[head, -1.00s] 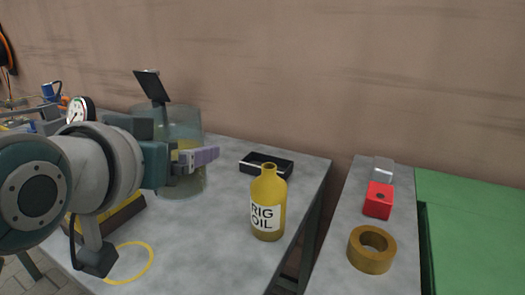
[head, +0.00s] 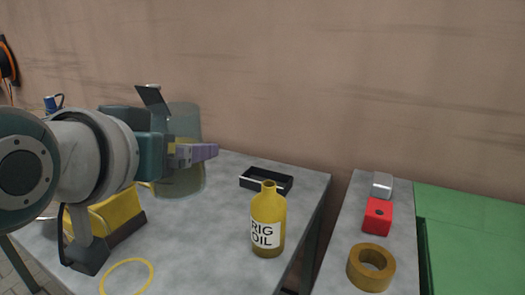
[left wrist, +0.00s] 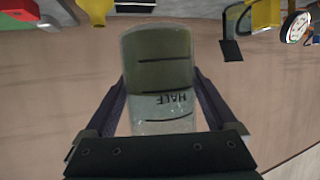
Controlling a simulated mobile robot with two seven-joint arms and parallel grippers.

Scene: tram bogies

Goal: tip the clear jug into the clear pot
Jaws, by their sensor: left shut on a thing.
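The clear jug (head: 188,120) holds a yellow-brown liquid in its lower half. In the left wrist view the jug (left wrist: 158,75) stands between my fingers, with a HALF mark on its wall. My left gripper (head: 212,151), with purple fingers, is shut on the jug. The jug is about upright, and its lower part looks clear of the grey table. The gripper and wrist cover part of it in the head view. I cannot make out a separate clear pot in either view. My right gripper is not in view.
A yellow RIG OIL bottle (head: 268,222) and a black tray (head: 266,181) stand on the grey table (head: 215,250). A yellow block (head: 118,213) and a painted yellow ring (head: 127,277) are nearer. A dark tilted panel (head: 153,97) rises behind my gripper. A red block (head: 377,215) is right.

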